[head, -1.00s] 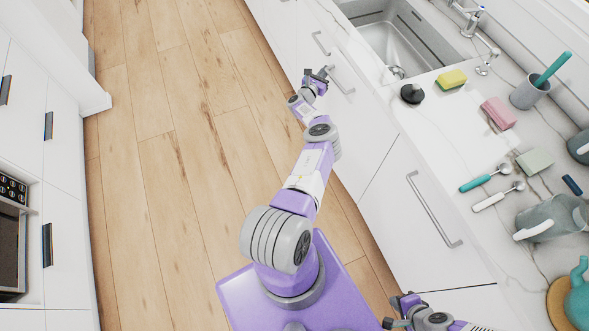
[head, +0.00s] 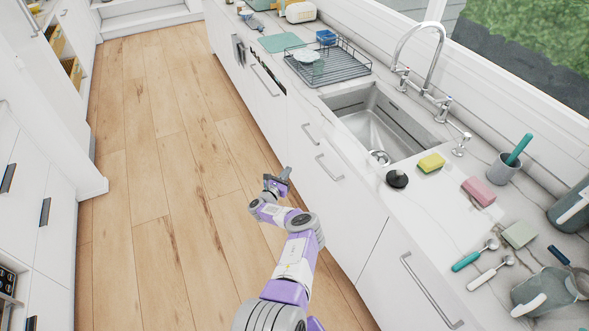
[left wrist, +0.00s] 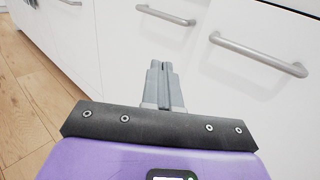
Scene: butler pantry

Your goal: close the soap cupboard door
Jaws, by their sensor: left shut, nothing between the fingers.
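The white cupboard fronts below the sink show in the head view, one (head: 340,200) with a metal bar handle (head: 329,168) and another handle (head: 310,133) just beyond it. I cannot tell which one is the soap cupboard door. These fronts look flush with the cabinet run, with no clear gap. My left gripper (head: 285,176) is shut and empty, over the floor just in front of these fronts. Contact is not clear. My right gripper is out of view.
The counter above holds a sink (head: 375,125), a dish rack (head: 328,62), a yellow sponge (head: 431,163) and a black stopper-like item (head: 397,179). Another handled front (head: 400,280) is nearer. The wooden floor (head: 170,150) to the left is clear. White cabinets (head: 45,200) line the left side.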

